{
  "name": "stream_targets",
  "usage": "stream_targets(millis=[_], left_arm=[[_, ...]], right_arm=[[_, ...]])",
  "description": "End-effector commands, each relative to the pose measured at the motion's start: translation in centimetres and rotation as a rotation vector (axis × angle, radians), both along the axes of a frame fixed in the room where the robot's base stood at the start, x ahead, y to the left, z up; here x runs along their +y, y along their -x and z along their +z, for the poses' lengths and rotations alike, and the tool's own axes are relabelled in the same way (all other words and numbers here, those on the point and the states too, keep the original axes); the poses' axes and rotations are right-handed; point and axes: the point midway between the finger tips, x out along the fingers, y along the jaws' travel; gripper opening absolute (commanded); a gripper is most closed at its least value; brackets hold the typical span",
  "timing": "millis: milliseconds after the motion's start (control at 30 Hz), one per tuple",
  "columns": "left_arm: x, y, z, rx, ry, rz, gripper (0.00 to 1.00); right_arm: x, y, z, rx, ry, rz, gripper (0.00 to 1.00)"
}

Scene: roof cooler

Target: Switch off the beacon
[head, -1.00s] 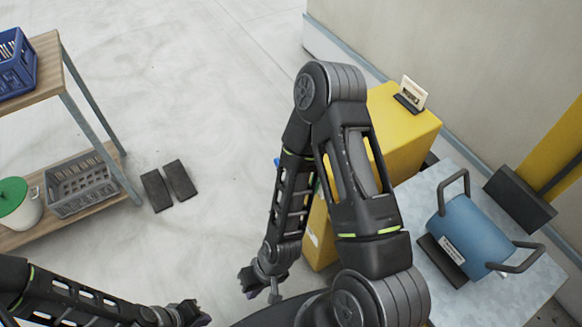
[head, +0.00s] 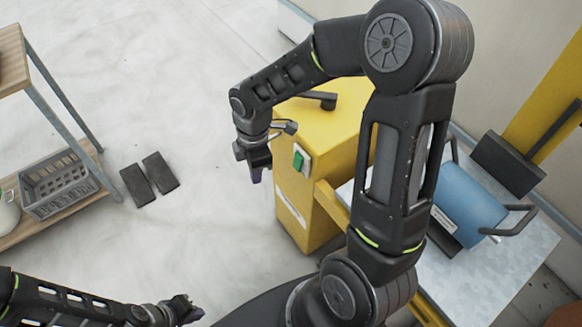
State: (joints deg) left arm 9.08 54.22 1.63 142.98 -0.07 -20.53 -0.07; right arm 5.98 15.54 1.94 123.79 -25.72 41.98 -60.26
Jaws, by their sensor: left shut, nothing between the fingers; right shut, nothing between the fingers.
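A green rocker switch (head: 300,158) in a pale frame is on the side of a yellow cabinet (head: 293,190). I cannot make out a lit beacon lamp in this view. My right gripper (head: 256,174) is shut and empty, pointing down, just left of the switch and apart from it in the picture. My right arm hides part of the cabinet's top and right side. My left gripper (head: 190,312) is shut and empty, low in the picture, well away from the cabinet.
A black lever-like part (head: 318,99) lies on the cabinet top. A shelf with a grey crate (head: 57,183) is at left. Two dark pads (head: 148,180) lie on open floor.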

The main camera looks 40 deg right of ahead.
Motion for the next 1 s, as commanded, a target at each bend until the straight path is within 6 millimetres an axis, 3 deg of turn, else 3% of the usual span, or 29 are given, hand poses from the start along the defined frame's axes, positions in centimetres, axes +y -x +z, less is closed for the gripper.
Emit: stream_targets(millis=[100,200,300,733,1000], left_arm=[[0.0,0.0,-0.8,0.000,0.000,0.000,0.00],[0.0,0.0,-0.9,0.000,0.000,0.000,0.00],[0.0,0.0,-0.9,-0.001,0.000,0.000,0.00],[0.0,0.0,-0.9,0.000,0.000,0.000,0.00],[0.0,0.0,-1.4,0.000,0.000,-0.001,0.00]], right_arm=[[-3.7,-0.3,3.8,-0.006,0.098,0.148,0.00],[-5.3,-0.1,5.6,0.004,0.142,0.213,0.00],[-5.7,0.1,6.2,0.011,0.154,0.233,0.00],[-5.7,0.1,5.4,0.014,0.151,0.231,0.00],[-6.0,0.2,1.8,0.017,0.151,0.231,0.00]])
